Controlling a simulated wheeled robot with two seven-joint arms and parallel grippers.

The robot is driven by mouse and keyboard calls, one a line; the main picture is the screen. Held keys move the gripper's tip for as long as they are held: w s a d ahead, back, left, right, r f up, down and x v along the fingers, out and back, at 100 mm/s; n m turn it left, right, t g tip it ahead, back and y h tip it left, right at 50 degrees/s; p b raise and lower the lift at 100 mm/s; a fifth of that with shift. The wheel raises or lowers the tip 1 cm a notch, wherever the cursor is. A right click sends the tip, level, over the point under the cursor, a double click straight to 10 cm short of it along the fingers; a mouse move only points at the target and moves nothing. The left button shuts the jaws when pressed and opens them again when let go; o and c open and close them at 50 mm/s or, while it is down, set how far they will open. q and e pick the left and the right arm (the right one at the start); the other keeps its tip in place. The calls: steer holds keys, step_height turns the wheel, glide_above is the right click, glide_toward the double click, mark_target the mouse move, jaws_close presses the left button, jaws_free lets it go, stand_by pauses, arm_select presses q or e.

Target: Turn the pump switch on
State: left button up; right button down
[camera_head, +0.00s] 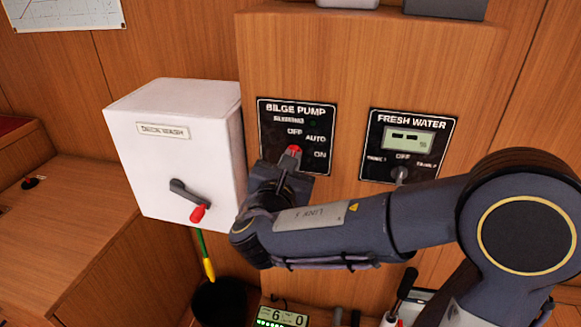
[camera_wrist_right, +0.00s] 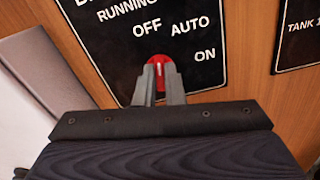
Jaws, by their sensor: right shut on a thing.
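The black bilge pump panel (camera_head: 322,140) is on the wooden wall, with the labels OFF, AUTO and ON. Its red switch knob (camera_head: 293,151) also shows in the right wrist view (camera_wrist_right: 160,63), where a white line on it points about straight up, between OFF and AUTO. My right gripper (camera_wrist_right: 159,80) is shut on the red knob, one finger on each side. In the head view the wrist hides the lower left of the panel. My left gripper is not in view.
A white deck wash box (camera_head: 130,135) with a red-tipped lever (camera_head: 188,199) stands left of the panel. A fresh water panel (camera_head: 372,150) with a small knob is to the right. A dark bucket (camera_head: 220,303) is below.

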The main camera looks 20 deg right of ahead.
steer(key=shift+s+d+f+m+b, duration=0.1)
steer(key=shift+f+m+b, duration=0.05)
steer(key=shift+m+b, duration=4.1)
steer(key=shift+d+f+m+b, duration=0.1)
steer(key=shift+f+m+b, duration=0.05)
steer(key=shift+m+b, duration=4.1)
steer(key=shift+n+b, duration=0.6)
steer(key=shift+b, duration=0.15)
steer(key=c, duration=1.5)
jaws_free()
steer(key=shift+r, duration=0.1)
steer(key=shift+p+v, duration=0.6)
steer(key=shift+v, duration=3.4)
